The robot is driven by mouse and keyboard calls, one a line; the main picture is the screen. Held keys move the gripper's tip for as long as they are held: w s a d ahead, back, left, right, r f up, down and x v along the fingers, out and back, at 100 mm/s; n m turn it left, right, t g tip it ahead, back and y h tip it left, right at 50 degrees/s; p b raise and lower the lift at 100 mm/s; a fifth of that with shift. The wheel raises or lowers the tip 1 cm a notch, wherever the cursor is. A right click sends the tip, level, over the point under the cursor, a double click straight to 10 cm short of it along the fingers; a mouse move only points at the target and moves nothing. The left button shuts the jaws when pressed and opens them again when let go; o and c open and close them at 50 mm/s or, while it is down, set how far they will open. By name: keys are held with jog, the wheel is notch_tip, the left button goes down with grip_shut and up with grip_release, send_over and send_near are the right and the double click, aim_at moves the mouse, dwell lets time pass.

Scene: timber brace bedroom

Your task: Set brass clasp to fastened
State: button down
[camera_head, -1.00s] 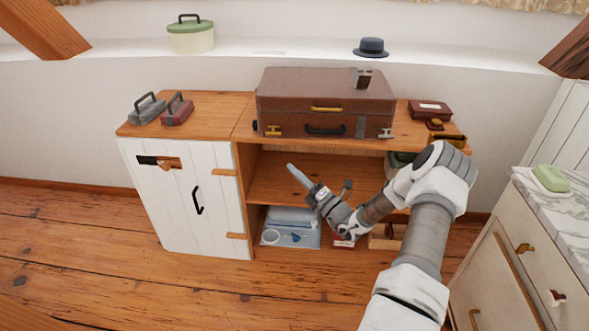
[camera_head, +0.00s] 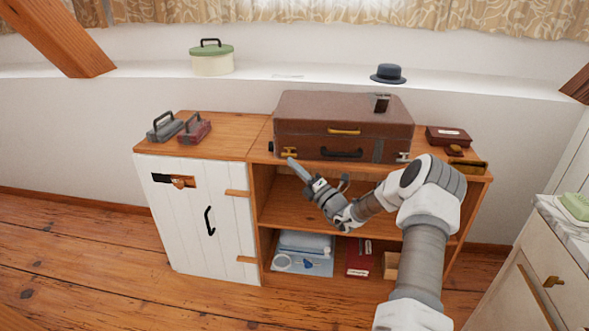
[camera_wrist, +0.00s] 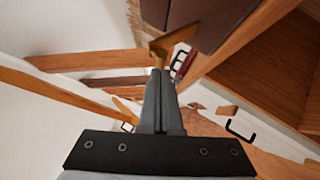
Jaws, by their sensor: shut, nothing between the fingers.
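The brown suitcase (camera_head: 355,108) lies on top of the wooden cabinet. A brass clasp (camera_head: 290,153) is low on the left of its front, and another brass clasp (camera_head: 403,157) is low on the right. My gripper (camera_head: 291,163) is shut and empty, with its tip at or just below the left clasp. In the wrist view my shut fingers (camera_wrist: 163,75) point at an angled brass piece (camera_wrist: 172,38) under the dark suitcase edge. I cannot tell whether they touch, or whether the clasp is fastened.
A black handle (camera_head: 342,153) and a brass fitting (camera_head: 344,132) are on the suitcase front. The cabinet's open shelf (camera_head: 285,207) is below my gripper. Two small cases (camera_head: 195,130) stand left, and a red-brown box (camera_head: 447,136) right.

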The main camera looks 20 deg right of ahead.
jog(key=shift+r+m+p, duration=0.3)
jog(key=shift+r+p, duration=0.05)
jog(key=shift+p, duration=0.6)
